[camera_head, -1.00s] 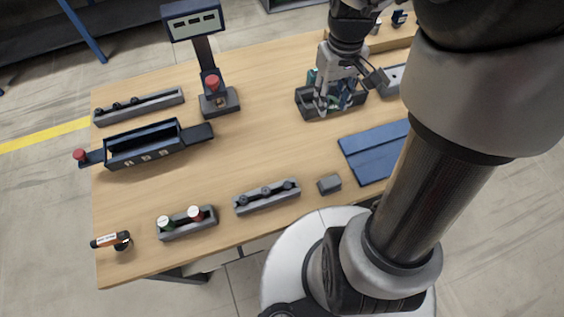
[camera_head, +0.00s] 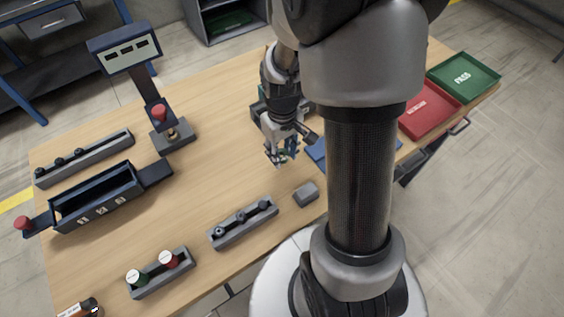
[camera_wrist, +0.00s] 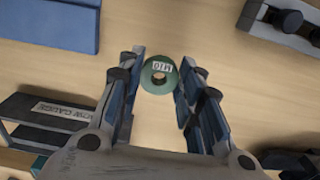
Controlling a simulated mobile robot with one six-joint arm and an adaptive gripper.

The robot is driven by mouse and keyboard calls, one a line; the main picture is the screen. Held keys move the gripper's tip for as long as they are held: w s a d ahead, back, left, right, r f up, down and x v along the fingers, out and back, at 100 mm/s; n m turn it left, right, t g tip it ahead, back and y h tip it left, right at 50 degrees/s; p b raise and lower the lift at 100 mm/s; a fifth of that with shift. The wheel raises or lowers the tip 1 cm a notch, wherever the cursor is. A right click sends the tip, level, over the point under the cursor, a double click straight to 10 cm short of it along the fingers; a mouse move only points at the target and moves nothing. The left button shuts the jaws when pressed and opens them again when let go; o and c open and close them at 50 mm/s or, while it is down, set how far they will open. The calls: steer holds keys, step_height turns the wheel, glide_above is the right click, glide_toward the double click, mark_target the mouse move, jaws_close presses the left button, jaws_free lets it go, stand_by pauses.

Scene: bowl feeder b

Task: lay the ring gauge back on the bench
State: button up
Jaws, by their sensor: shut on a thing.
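My gripper (camera_head: 280,157) is over the middle of the wooden bench (camera_head: 215,165), pointing down. In the wrist view its two fingers (camera_wrist: 159,72) stand either side of a green ring gauge (camera_wrist: 160,76) marked M10, with its dark bore facing the camera. The gripper is shut on the ring gauge. Bare wood shows around the ring; its height above the bench is hard to judge. In the head view the ring is too small to make out clearly.
A blue mat (camera_wrist: 50,24) and a grey rack (camera_wrist: 283,18) flank the bare wood, with a labelled dark box (camera_wrist: 48,110) lower left. A grey block (camera_head: 306,194), a compartment tray (camera_head: 98,210), a display stand (camera_head: 125,50) and a red bin (camera_head: 428,108) stand farther off.

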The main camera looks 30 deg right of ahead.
steer(key=shift+f+b, duration=0.75)
steer(key=shift+f, duration=1.35)
steer(key=shift+f, duration=0.15)
steer(key=o, duration=1.1)
steer(key=shift+c, duration=0.2)
step_height(320, 180, up, 13)
steer(key=p, duration=0.4)
step_height(320, 180, up, 10)
steer(key=t, duration=0.2)
glide_above(282, 167)
steer(key=s+a, duration=0.4)
steer(key=a, duration=0.2)
steer(key=s+a+r+t, duration=0.2)
steer(key=s+a+r, duration=0.2)
steer(key=s, duration=0.5)
steer(key=shift+s+a+r+t, duration=0.15)
steer(key=shift+a+r+t, duration=0.2)
steer(key=shift+r, duration=0.25)
